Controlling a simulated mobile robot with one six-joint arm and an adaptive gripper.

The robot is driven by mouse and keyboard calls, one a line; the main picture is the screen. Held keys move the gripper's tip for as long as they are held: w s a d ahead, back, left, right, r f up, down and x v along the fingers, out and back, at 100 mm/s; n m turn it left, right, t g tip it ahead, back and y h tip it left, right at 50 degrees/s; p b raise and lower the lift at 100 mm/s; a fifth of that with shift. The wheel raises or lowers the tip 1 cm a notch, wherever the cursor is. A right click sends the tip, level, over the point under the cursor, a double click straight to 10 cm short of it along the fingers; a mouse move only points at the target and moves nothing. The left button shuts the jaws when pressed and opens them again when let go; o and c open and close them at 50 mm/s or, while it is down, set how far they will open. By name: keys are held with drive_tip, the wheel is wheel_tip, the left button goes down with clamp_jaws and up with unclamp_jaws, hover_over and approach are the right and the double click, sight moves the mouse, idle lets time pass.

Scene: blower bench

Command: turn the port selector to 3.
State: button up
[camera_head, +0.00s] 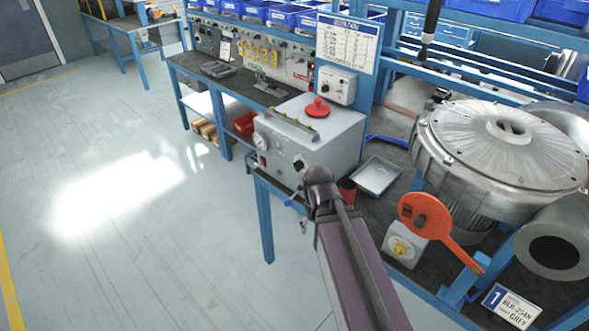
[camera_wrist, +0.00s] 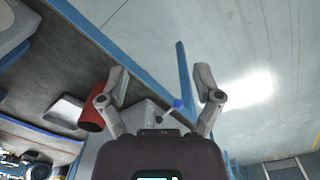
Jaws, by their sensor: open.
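A grey cabinet (camera_head: 318,140) with a dial gauge, a dark front knob (camera_head: 299,163) and a red-knobbed top stands on the bench. A small lever with a blue tip (camera_head: 290,202) sticks out low at its front. I cannot tell for certain which control is the port selector, and no position number is legible. My gripper (camera_wrist: 162,82) is open and empty in the wrist view, its fingers apart. The blue lever tip (camera_wrist: 177,103) shows between the fingers in that picture; contact cannot be seen. In the head view my arm hides part of the cabinet's lower front.
A red cup (camera_head: 347,190) stands beside the cabinet, near my arm. A metal tray (camera_head: 376,175), a white box with a yellow knob (camera_head: 403,248), an orange lever (camera_head: 440,232) and a large blower (camera_head: 500,150) are to the right. The floor (camera_head: 120,220) at left is clear.

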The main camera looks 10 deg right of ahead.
drive_tip(key=w+d+f+n+h+b, duration=0.1)
drive_tip(key=w+f+n+h+b, duration=0.3)
drive_tip(key=w+f+n+b, duration=0.1)
drive_tip(key=n+t+h+b, duration=1.05)
drive_tip(key=n+b, duration=0.45)
drive_tip(key=n, duration=0.2)
approach(295, 168)
drive_tip(key=a, duration=0.3)
drive_tip(key=shift+s+a+f+g+h, duration=0.15)
drive_tip(key=shift+s+a+g+h, duration=0.1)
drive_tip(key=shift+s+g, duration=0.25)
drive_tip(key=shift+d, duration=0.2)
drive_tip(key=shift+x, duration=6.85)
drive_tip(key=shift+c, duration=0.2)
drive_tip(key=shift+a, duration=0.15)
drive_tip(key=c, duration=1.1)
